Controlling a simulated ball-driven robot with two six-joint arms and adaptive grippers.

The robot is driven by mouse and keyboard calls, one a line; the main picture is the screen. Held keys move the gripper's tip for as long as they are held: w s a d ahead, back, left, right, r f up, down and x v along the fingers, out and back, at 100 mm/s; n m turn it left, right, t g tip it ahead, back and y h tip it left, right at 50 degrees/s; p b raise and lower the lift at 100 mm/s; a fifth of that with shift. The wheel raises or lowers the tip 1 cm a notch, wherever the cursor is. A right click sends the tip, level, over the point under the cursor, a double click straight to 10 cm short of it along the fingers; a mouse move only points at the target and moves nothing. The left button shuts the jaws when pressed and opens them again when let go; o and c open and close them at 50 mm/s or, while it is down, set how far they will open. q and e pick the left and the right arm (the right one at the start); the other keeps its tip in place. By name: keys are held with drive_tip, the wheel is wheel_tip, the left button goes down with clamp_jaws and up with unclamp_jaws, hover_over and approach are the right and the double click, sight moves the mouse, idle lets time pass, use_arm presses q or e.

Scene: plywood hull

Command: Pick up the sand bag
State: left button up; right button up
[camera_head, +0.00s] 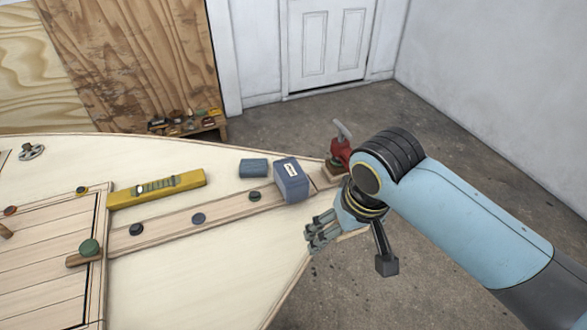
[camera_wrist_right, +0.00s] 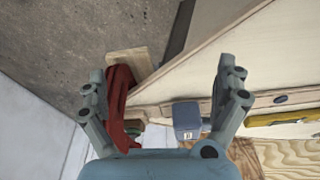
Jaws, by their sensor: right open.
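A blue-grey bag-like block with a white label (camera_head: 291,182), which looks like the sand bag, rests on the pale plywood hull near its pointed end. It also shows in the wrist view (camera_wrist_right: 187,118), low and right of centre, between the fingers in the picture but apart from them. My right gripper (camera_head: 318,234) is open and empty, at the hull's edge to the right of and nearer than the bag. Its two fingers (camera_wrist_right: 165,88) are spread wide in the wrist view. My left gripper is not in view.
A smaller blue block (camera_head: 253,168) lies just left of the bag. A red clamp-like tool (camera_head: 341,150) stands at the hull's tip, close to my right wrist. A yellow level (camera_head: 157,190) lies further left. Small round knobs sit along the wooden strip. Concrete floor (camera_head: 450,150) is open beyond.

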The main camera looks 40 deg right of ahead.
drive_tip(key=w+d+r+m+g+p, duration=0.1)
drive_tip(key=w+r+m+p, duration=0.1)
drive_tip(key=w+r+m, duration=0.45)
drive_tip(key=m+g, duration=0.1)
drive_tip(key=m, duration=0.9)
approach(291, 170)
drive_tip(key=shift+w+d+f+y+p, duration=0.2)
drive_tip(key=shift+d+y+p, duration=0.15)
drive_tip(key=shift+d, duration=0.3)
drive_tip(key=shift+f, duration=0.35)
wheel_tip(291, 170, down, 4)
drive_tip(key=shift+r, duration=0.1)
drive_tip(key=f, duration=0.6)
drive_tip(key=shift+a+b, duration=0.3)
drive_tip(key=shift+a, duration=0.05)
drive_tip(key=shift+r, duration=0.1)
drive_tip(key=c, duration=1.4)
